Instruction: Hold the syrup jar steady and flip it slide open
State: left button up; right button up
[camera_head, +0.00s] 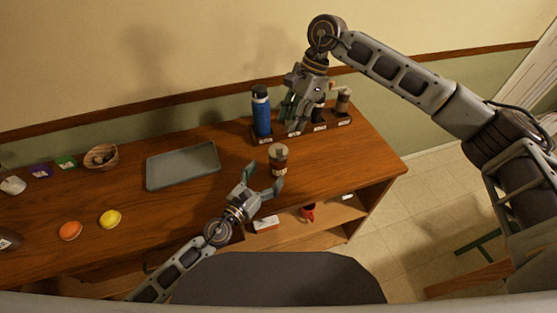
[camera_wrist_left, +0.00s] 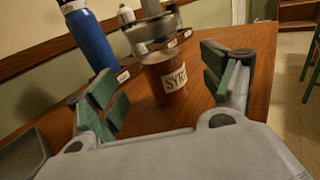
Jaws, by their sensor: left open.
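The syrup jar (camera_head: 279,160) stands upright near the front edge of the counter, reddish-brown with a pale label. In the left wrist view the jar (camera_wrist_left: 172,82) shows part of its lettering, "SYR", ahead of and between the fingers. My left gripper (camera_head: 266,175) is open, its fingers spread toward the jar. Its green pads show in the left wrist view (camera_wrist_left: 165,88), with gaps to the jar on both sides. The jar's lid is not clear.
The rack (camera_head: 265,140) at the back holds a blue bottle (camera_head: 261,112) and other containers. A grey tray (camera_head: 183,166) lies left of the jar. A bowl (camera_head: 101,157), an orange disc (camera_head: 70,231) and a yellow disc (camera_head: 110,219) are farther left. A red mug (camera_head: 308,212) sits on the shelf below.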

aim_at(279, 160)
pick_arm(q)
jog(key=shift+x, duration=3.85)
jog(key=shift+c, duration=0.4)
